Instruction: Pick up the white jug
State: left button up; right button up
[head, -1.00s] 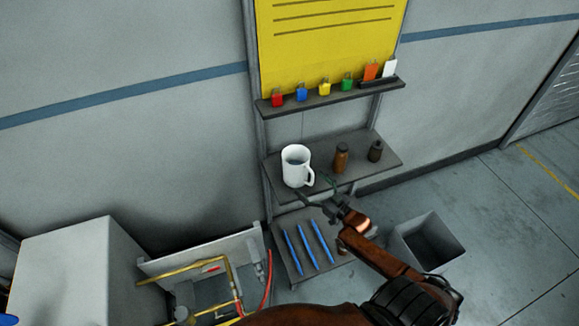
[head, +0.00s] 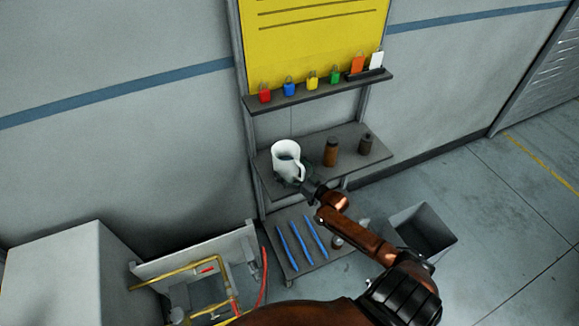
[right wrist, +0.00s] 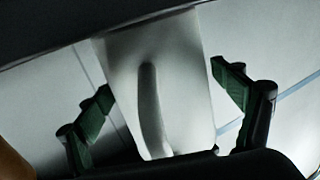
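The white jug (head: 286,158) is at the left end of the upper shelf. It leans in the head view, with its handle toward my right arm. My right gripper (head: 296,183) is low at the jug's front. In the right wrist view the jug (right wrist: 185,85) fills the middle, handle facing the camera. I cannot tell whether the jug's base touches the shelf. My left gripper is not in view.
Coloured padlocks line the ledge (head: 320,91) above. Blue pens (head: 301,241) lie on the lower shelf. A grey bin (head: 422,232) stands at the right.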

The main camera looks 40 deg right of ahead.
jog(key=c, duration=1.7)
jog(key=shift+r, duration=0.1)
jog(key=shift+c, duration=0.3)
